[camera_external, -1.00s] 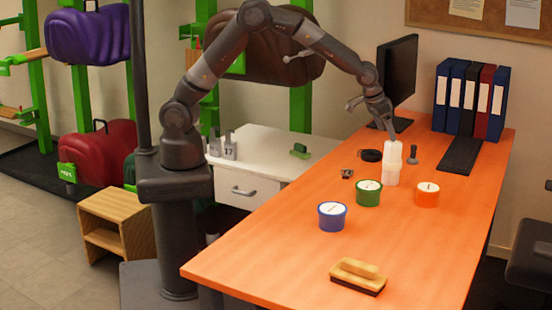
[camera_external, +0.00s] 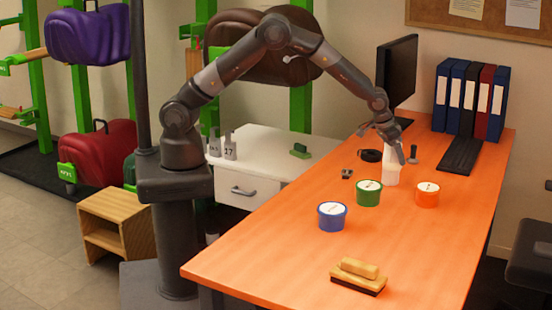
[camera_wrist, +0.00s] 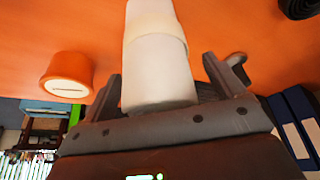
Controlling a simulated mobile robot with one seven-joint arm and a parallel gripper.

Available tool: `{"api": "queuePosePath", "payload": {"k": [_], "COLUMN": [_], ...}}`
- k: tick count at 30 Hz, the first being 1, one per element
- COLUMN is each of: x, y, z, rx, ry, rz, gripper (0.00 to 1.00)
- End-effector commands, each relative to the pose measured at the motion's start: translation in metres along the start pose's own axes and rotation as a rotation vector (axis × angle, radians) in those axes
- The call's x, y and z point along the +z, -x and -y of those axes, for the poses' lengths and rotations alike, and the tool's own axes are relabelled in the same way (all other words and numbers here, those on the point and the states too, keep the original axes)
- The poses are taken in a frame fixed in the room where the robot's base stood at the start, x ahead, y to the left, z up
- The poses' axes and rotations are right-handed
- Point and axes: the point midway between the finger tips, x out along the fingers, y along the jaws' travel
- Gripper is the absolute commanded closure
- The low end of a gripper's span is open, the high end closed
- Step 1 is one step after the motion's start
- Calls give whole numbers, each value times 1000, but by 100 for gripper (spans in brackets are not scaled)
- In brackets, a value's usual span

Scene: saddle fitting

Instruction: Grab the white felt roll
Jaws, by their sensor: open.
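The white felt roll (camera_external: 391,175) stands upright on the orange table, behind the green and orange tubs; my gripper hides part of its upper half. It also shows large in the wrist view (camera_wrist: 157,60), as a white cylinder with a cream band. My gripper (camera_external: 400,155) is at the roll's upper part, pointing down and toward it. In the wrist view my gripper (camera_wrist: 161,70) has its fingers apart, one on each side of the roll, with visible gaps. I cannot tell whether either finger touches it.
An orange tub (camera_external: 427,194), a green tub (camera_external: 368,193) and a blue tub (camera_external: 332,217) stand nearby. A dark-handled tool (camera_external: 413,154) is right behind the roll. A brush (camera_external: 358,277) lies near the front.

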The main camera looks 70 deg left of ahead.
Motion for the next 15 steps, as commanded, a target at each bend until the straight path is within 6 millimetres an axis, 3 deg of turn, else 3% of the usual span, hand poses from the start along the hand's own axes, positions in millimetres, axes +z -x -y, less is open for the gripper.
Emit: {"api": "queuePosePath", "payload": {"k": [2, 15], "x": [0, 0], "y": [0, 0], "z": [0, 0], "rx": [0, 0], "ry": [0, 0], "rz": [0, 0], "gripper": [13, 48]}}
